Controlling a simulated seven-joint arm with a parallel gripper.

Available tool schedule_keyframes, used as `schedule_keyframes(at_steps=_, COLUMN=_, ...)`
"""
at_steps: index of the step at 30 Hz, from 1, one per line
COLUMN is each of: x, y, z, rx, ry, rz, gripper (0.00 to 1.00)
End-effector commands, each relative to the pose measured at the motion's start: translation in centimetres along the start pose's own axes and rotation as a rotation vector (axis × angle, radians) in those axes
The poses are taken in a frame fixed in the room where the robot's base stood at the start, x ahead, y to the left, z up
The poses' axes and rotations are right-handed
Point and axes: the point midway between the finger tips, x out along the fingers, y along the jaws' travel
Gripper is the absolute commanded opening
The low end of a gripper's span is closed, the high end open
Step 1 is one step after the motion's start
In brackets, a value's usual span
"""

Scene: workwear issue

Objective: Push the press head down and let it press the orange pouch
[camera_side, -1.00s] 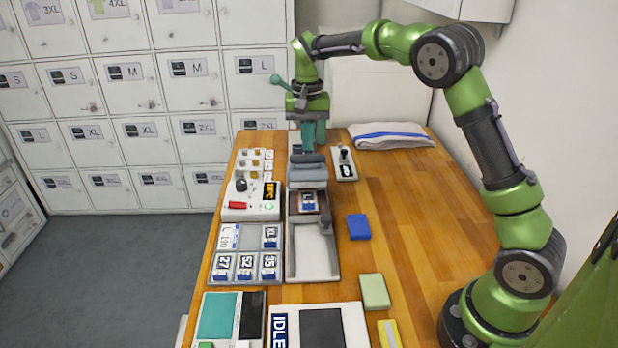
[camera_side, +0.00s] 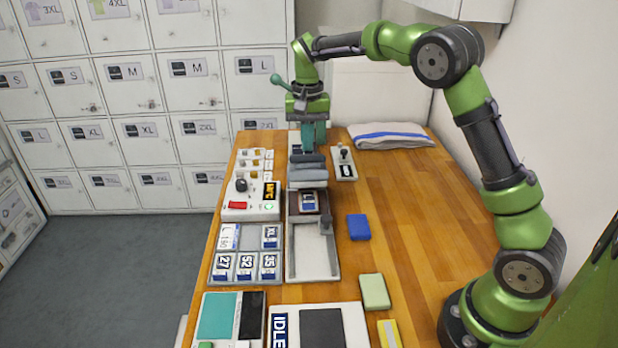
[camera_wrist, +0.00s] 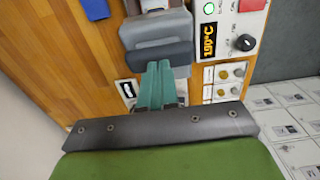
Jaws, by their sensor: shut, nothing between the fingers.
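A brownish piece with a blue-and-white label (camera_side: 308,201) lies on the press bed in front of the head. I cannot make out a clearly orange pouch.
Blue (camera_side: 358,227), green (camera_side: 374,292) and yellow (camera_side: 388,333) pieces lie to the right. A folded towel (camera_side: 390,136) lies behind. The right bench is mostly clear.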

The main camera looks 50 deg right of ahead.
Motion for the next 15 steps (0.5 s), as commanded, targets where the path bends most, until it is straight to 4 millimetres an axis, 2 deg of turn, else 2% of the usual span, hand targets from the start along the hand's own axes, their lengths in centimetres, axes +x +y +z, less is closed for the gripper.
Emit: schedule_keyframes(at_steps=15, x=1.05, y=-0.03, z=0.16, rx=-0.001, ry=-0.002, rz=0.000, gripper=0.00)
